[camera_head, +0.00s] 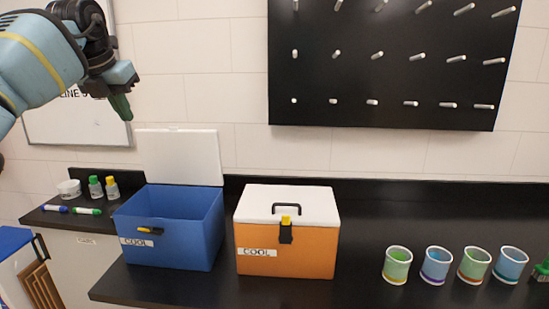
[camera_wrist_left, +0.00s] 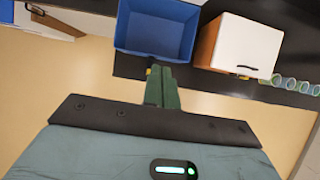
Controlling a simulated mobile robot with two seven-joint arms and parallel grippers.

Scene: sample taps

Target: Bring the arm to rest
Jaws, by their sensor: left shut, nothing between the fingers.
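My left gripper (camera_head: 122,107) is raised in front of the wall at the upper left of the head view, above the open blue cooler (camera_head: 172,245). Its green fingers point down, shut and empty. They also show in the left wrist view (camera_wrist_left: 162,72), pressed together, with the blue cooler (camera_wrist_left: 156,55) beyond them. The cooler's white lid (camera_head: 182,158) stands upright behind it. My right gripper is in neither view.
A shut orange cooler (camera_head: 284,248) with a white lid stands right of the blue one. Several coloured cups (camera_head: 397,265) line the right of the black counter. A black peg board (camera_head: 395,75) hangs above. Small bottles (camera_head: 95,188) and markers (camera_head: 55,209) sit at the left.

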